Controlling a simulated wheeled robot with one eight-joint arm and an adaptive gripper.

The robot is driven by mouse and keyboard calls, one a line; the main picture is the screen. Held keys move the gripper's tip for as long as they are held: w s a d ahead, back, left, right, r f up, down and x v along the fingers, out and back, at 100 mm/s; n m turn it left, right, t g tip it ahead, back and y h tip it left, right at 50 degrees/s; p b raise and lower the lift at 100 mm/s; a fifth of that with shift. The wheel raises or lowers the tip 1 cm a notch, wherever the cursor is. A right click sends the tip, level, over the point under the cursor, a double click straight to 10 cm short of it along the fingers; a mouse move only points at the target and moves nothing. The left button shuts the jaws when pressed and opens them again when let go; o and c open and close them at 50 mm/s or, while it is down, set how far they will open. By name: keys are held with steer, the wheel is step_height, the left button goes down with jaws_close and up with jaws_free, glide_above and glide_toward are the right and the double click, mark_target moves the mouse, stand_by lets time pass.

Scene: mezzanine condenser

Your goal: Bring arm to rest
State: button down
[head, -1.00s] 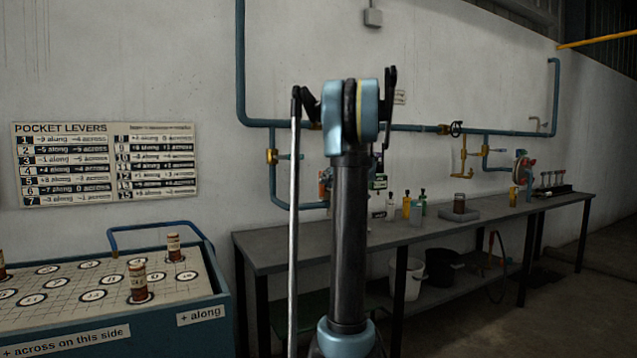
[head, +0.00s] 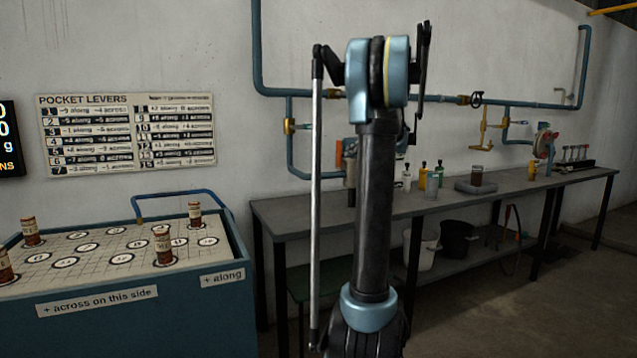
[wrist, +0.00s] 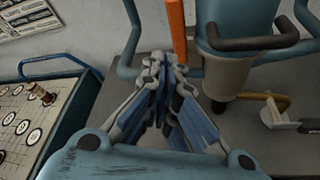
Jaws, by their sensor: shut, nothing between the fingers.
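My arm (head: 376,210) stands raised in the middle of the head view, in front of the bench. My gripper cannot be made out there, as the arm hides that area. In the wrist view my gripper (wrist: 166,66) is shut and empty, with its fingertips together. An orange bar (wrist: 177,30) stands just beyond the fingertips; I cannot tell how far apart they are. A grey-blue rounded body with a dark handle (wrist: 250,43) is to the right of the fingers.
A grey bench (head: 290,212) carries bottles (head: 422,176) and a grey tray (head: 462,186). Blue pipes (head: 290,160) run along the wall. A blue-sided board table (head: 200,300) with several brown-and-white cylinders (head: 162,245) stands left. Floor at right (head: 560,290) looks clear.

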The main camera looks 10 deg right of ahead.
steer(key=s+a+f+n+g, duration=0.2)
steer(key=s+a+f+n, duration=0.35)
steer(key=s, duration=0.35)
steer(key=s+a+f+n+g, duration=0.2)
steer(key=s+a+f+n, duration=0.2)
steer(key=s+a+n, duration=0.3)
steer(key=s+a+f+n+g, duration=0.35)
steer(key=s+a+n, duration=0.2)
steer(key=s, duration=0.45)
steer(key=s+d+f+n+g+h, duration=0.1)
steer(key=s+f+n+h, duration=0.2)
steer(key=s+f+n, duration=0.6)
steer(key=s+d+f+n+g+h, duration=0.1)
steer(key=s+f+n+g+h, duration=0.1)
steer(key=s+f+n, duration=0.7)
steer(key=s+f+h, duration=0.1)
steer(key=s+f, duration=0.1)
steer(key=s, duration=0.5)
steer(key=shift+s+d, duration=0.15)
steer(key=shift+s, duration=0.15)
